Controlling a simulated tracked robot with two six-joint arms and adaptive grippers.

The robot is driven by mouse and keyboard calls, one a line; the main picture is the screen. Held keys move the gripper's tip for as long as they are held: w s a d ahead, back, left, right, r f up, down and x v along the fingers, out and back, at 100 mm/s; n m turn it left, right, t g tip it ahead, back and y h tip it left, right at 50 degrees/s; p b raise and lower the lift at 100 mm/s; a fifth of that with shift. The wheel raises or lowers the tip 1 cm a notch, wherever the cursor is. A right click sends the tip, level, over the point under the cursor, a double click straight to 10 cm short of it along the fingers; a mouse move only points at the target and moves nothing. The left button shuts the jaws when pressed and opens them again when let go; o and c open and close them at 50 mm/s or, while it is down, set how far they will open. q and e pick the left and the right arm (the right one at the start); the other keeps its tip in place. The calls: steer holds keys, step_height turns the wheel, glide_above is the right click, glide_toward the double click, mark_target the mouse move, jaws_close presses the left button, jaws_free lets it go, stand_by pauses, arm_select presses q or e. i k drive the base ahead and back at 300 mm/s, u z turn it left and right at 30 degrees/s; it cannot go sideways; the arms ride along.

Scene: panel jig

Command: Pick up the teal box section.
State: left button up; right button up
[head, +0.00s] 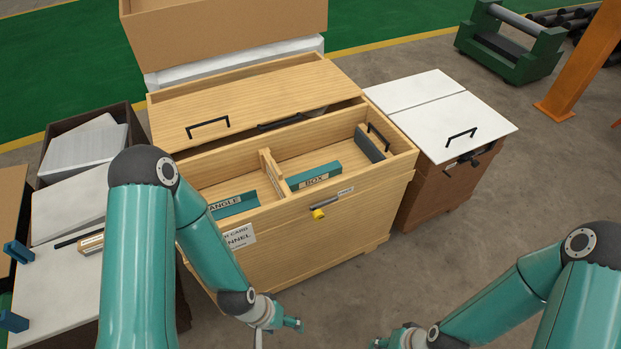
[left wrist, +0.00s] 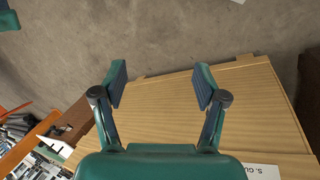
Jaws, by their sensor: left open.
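The teal box section (head: 314,176), with a label reading BOX, lies in the open front compartment of the wooden chest (head: 345,225), right of a wooden divider (head: 271,172). Another teal piece, labelled ANGLE (head: 233,204), lies left of the divider, partly hidden by my left arm. My left gripper (head: 290,323) is low in front of the chest, below and apart from the box section. In the left wrist view my left gripper (left wrist: 160,84) is open and empty, with the chest's wooden side behind its fingers. My right gripper (head: 388,341) is at the bottom edge, partly cut off.
A wooden lid (head: 250,100) with a black handle covers the chest's rear part. A dark grey block (head: 369,145) stands at the compartment's right end. A white-topped cabinet (head: 445,112) stands to the right. Bare floor (head: 475,205) lies in front of it.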

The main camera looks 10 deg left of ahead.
mark_target(305, 180)
steer(key=z, duration=0.75)
steer(key=i, duration=0.2)
steer(key=u, duration=3.1)
steer(key=i, duration=0.15)
steer(key=u, duration=0.5)
steer(key=k, duration=1.25)
steer(key=z, duration=1.15)
steer(key=i, duration=1.05)
steer(key=u, duration=0.15)
